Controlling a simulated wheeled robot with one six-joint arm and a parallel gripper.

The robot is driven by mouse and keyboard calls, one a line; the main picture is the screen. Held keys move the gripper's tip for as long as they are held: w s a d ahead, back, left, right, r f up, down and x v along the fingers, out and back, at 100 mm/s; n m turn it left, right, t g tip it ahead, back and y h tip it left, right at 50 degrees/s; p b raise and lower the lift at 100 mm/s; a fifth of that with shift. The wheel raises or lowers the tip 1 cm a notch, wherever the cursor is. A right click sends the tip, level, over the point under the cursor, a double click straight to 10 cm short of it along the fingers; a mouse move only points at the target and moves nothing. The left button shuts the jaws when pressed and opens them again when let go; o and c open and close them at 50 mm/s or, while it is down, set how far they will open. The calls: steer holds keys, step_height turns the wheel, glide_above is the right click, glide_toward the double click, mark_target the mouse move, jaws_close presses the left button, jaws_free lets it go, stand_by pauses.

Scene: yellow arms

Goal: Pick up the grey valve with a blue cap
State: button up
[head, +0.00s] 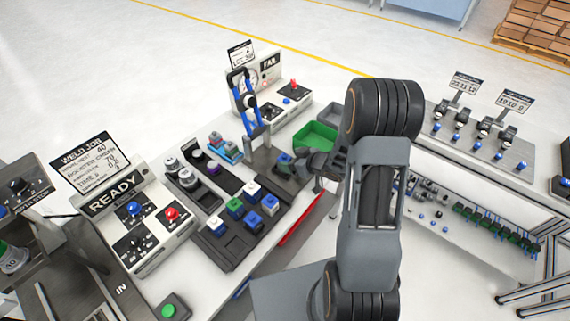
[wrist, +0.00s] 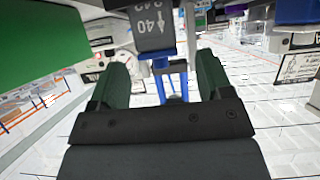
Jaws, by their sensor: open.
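Several small blocks with blue, white and green tops stand in a dark tray (head: 211,248) in the head view. One blue-topped block (head: 270,203) is at its right side. They are too small to tell which one is the grey valve with a blue cap. My gripper (head: 286,164) is beyond this tray, beside the green bin, partly hidden by my own arm. In the wrist view my gripper (wrist: 158,72) has its dark green fingers apart. A grey labelled part with blue pieces (wrist: 155,35) shows between them, apparently beyond the fingertips; I cannot tell that it is the valve.
A green bin (head: 315,135) stands by my gripper. A tall blue-handled clamp (head: 245,95) rises left of it. A READY panel (head: 140,225) with blue and red buttons stands at left. A second bench (head: 470,155) with several small fixtures is at right.

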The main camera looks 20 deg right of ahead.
mark_target(286, 158)
steer(key=shift+p+x, duration=0.35)
steer(key=shift+x, duration=1.85)
steer(key=shift+d, duration=0.1)
steer(key=shift+c, duration=0.3)
steer(key=c, duration=1)
steer(key=shift+c, duration=0.2)
steer(key=shift+r, duration=0.1)
